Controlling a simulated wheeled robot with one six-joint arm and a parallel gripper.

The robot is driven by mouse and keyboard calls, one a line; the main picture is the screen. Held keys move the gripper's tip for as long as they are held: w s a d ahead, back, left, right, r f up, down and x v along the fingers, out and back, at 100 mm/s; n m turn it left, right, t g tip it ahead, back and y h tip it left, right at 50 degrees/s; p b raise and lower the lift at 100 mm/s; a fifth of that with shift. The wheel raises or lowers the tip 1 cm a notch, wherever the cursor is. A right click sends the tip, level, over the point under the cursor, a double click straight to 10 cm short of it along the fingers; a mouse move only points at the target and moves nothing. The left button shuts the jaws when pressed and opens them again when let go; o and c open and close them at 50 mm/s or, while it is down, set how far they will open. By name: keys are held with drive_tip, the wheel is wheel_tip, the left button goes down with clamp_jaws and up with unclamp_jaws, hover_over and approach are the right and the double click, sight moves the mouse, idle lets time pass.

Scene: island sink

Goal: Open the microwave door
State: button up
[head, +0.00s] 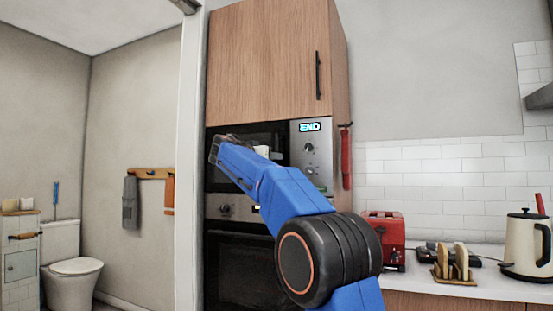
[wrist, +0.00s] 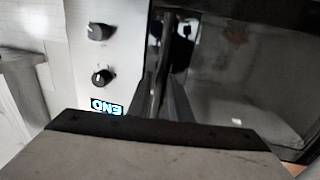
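The microwave (head: 311,156) is built into a tall wooden cabinet; its silver panel has a lit END display and knobs. The panel shows upside down in the wrist view (wrist: 74,61). Its dark glass door (head: 277,134) is partly hidden by my arm. The door's glass fills the right of the wrist view (wrist: 245,75). My gripper (head: 215,148) is in front of the door. In the wrist view its narrow fingers (wrist: 168,97) are at the dark vertical strip between panel and door. I cannot tell whether they hold a handle there, or whether the door is ajar.
An oven (head: 240,262) is below the microwave and a wooden cupboard (head: 265,60) above. A red toaster (head: 384,232), toast rack (head: 455,264) and kettle (head: 525,245) stand on the right counter. A toilet (head: 70,268) is at left.

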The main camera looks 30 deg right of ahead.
drive_tip(key=shift+x, duration=1.25)
clamp_jaws()
